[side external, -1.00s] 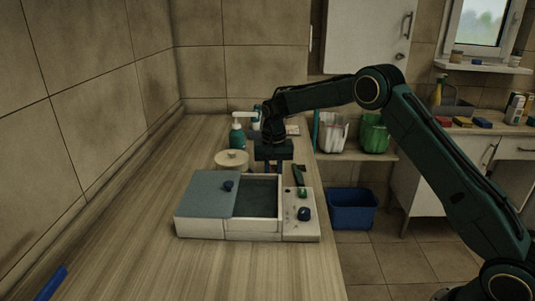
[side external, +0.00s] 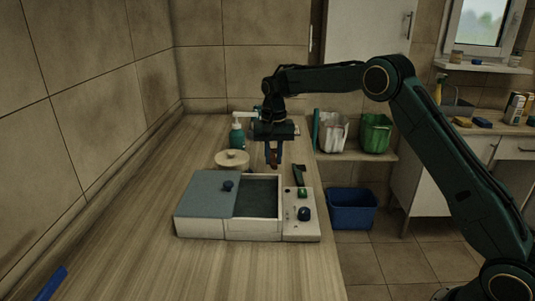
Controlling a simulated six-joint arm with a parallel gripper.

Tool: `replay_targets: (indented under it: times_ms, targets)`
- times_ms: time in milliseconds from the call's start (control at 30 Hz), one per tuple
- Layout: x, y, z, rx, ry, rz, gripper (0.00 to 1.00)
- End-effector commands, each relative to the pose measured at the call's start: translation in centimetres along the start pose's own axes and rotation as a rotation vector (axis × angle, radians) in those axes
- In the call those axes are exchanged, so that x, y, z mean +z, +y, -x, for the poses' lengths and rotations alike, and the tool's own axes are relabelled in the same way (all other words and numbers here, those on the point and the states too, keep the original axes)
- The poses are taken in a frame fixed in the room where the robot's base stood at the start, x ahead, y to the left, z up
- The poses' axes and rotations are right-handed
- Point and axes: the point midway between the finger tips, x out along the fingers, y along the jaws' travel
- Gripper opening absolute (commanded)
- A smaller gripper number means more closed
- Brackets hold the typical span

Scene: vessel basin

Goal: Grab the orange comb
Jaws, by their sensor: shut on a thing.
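My gripper (side external: 273,162) points down above the back edge of the basin box, near its right part. It is shut on the orange comb (side external: 273,157), which shows as a small orange-brown strip between the fingers. Most of the comb is hidden by the fingers. The comb appears clear of the box below. The box (side external: 255,236) is pale, with an open dark basin (side external: 259,197) and a grey sliding lid (side external: 205,193) over its left part.
The box's right panel has a dark blue knob (side external: 304,214) and a green knob (side external: 303,193). A dark handle (side external: 298,174) rises behind it. A round lidded pot (side external: 232,160) and a teal pump bottle (side external: 237,138) stand behind the box. The front counter (side external: 190,270) is mostly clear.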

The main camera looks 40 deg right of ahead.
Motion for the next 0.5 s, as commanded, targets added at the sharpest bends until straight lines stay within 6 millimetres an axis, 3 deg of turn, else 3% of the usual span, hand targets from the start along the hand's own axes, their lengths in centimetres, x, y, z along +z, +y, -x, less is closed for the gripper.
replay_targets:
  times_ms: [300, 500]
  targets:
    - [-0.1, -0.1, 7.5, -0.003, 0.005, 0.000, 0.00]
    - [-0.1, 0.0, 11.0, -0.002, 0.003, 0.000, 0.00]
